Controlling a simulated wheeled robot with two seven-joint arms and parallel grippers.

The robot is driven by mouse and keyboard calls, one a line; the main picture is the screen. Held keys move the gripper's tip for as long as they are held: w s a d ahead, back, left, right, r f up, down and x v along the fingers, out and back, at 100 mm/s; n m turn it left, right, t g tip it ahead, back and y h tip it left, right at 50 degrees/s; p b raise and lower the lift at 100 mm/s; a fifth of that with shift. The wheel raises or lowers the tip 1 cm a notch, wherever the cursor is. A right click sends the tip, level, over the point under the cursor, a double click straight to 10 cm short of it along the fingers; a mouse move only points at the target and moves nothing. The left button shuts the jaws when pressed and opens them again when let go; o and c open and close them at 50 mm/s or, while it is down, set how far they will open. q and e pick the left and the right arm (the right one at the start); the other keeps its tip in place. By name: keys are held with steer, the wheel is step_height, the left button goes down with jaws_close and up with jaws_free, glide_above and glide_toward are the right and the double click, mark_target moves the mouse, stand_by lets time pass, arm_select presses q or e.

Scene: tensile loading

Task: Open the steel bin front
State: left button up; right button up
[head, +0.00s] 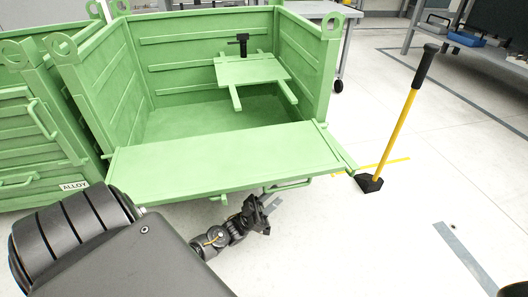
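The green steel bin (92,85) stands left of centre with its top open. Its front panel (225,160) is folded outward and down to a nearly level position, leaving the front of the bin open. A green bar handle (289,185) shows under the panel's near edge. My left gripper (262,214) is just below the near edge of the panel, left of the handle, and looks apart from it. It is small and dark, and I cannot tell whether its fingers are open or shut. My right gripper is not in view.
Another green bin (28,130) labelled ALLOY stands close on the left. Inside the open bin is a small green platform (252,69) with a black T-handle (242,43). A yellow-shafted tool (395,135) stands upright to the right. The floor at right is mostly clear.

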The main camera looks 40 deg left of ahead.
arm_select(q)
steer(key=v, duration=0.5)
steer(key=shift+s+a+f, duration=0.1)
steer(key=shift+s, duration=0.05)
stand_by(0.3)
